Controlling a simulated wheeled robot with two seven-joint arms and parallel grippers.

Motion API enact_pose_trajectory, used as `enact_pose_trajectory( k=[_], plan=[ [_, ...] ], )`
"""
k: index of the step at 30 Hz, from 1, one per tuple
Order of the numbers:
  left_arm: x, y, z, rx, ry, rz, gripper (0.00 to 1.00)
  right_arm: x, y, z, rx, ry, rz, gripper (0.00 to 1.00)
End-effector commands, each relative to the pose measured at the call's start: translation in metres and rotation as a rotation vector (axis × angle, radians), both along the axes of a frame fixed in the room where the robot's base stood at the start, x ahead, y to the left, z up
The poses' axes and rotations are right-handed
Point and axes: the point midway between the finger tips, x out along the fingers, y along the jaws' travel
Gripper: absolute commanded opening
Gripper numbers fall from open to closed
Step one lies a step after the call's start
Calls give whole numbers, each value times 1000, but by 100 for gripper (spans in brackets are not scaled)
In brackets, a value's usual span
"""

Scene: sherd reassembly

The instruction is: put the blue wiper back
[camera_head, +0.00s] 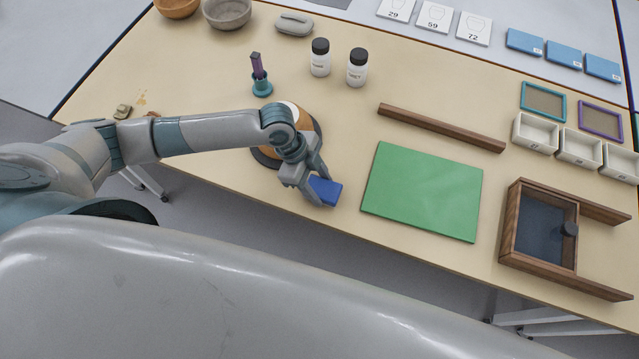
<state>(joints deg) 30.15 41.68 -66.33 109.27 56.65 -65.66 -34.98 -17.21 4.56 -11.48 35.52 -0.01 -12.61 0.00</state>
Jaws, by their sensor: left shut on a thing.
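The blue wiper (327,190) shows as a small blue block near the front edge of the table, left of the green mat. My left gripper (316,188) is shut on it, with a finger on either side. The wiper's far end is partly hidden by the fingers. I cannot tell whether it touches the table top or is just above it. My right gripper is not in view.
Behind my left wrist stands a partly hidden round orange-brown thing (303,117) on a dark base. The green mat (423,192) is bare. A wooden bar (440,128), a wooden drawer frame (512,222), two white bottles (357,68) and a teal holder (262,87) stand around.

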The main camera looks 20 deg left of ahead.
Motion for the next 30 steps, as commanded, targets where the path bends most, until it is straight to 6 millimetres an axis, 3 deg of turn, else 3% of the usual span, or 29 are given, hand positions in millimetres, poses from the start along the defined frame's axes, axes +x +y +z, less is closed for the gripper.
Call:
enact_pose_trajectory(
  k=[2, 3, 5, 6, 20, 30],
  plan=[
    [0, 0, -2, 0, 0, 0, 28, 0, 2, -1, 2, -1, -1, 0],
    [0, 0, -3, 0, 0, 1, 49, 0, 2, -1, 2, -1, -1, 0],
    [0, 0, -2, 0, 0, 0, 63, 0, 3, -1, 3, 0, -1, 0],
    [0, 0, -2, 0, 0, 0, 65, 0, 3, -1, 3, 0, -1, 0],
    [1, 2, 4, 0, -1, -1, 65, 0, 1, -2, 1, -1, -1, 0],
    [2, 20, 46, 1, -4, -2, 65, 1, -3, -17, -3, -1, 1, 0]
  ],
)
